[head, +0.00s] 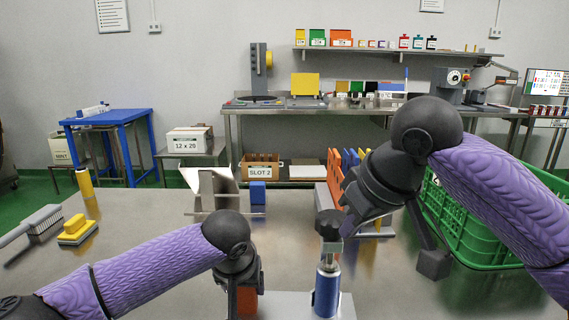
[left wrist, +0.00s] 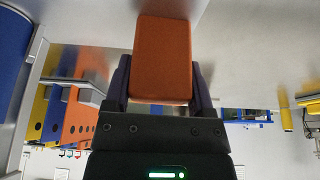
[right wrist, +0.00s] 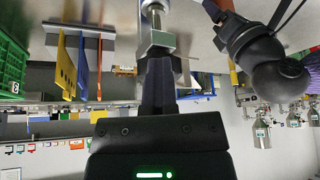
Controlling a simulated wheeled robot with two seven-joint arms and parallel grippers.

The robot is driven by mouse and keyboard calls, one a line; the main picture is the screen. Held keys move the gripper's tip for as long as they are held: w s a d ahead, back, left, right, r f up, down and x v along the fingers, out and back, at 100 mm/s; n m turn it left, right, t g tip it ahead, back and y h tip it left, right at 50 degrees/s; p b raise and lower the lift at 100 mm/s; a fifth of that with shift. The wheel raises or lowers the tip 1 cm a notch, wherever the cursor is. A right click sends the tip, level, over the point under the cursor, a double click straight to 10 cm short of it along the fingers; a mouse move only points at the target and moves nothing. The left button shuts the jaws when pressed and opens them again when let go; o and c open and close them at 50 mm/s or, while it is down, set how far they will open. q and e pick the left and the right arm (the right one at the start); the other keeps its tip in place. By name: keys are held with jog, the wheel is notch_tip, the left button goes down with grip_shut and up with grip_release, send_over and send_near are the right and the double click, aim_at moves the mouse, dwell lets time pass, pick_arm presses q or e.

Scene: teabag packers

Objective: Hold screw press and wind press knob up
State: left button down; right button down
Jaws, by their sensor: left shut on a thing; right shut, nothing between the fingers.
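The screw press stands at the bottom centre of the head view, with a black knob (head: 328,223) on top, a metal shaft, a blue column (head: 326,292) and a pale base plate (head: 285,305). My left gripper (head: 243,290) is shut on an orange block (head: 247,302) left of the column. The block (left wrist: 163,58) fills the space between its fingers in the left wrist view; whether it joins the press is hidden. My right gripper (head: 350,222) is shut and empty, just right of the knob. In the right wrist view its closed fingertips (right wrist: 158,65) overlap the metal shaft (right wrist: 156,40); contact is unclear.
A green crate (head: 480,235) stands at the right. A rack with orange, blue and yellow panels (head: 335,180) is behind the press. A metal stand (head: 212,190) and blue block (head: 258,192) are further back.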

jog(key=shift+w+d, duration=0.4)
jog(key=shift+d, duration=0.15)
jog(key=shift+w+d, duration=0.2)
dwell(0.4)
notch_tip(320, 180, up, 6)
jog(key=shift+s+d, duration=0.25)
jog(key=shift+d, duration=0.05)
jog(key=s+a+f, duration=0.1)
jog(key=a+f, duration=0.2)
jog(key=f, duration=0.3)
jog(key=shift+s, duration=0.25)
dwell(0.4)
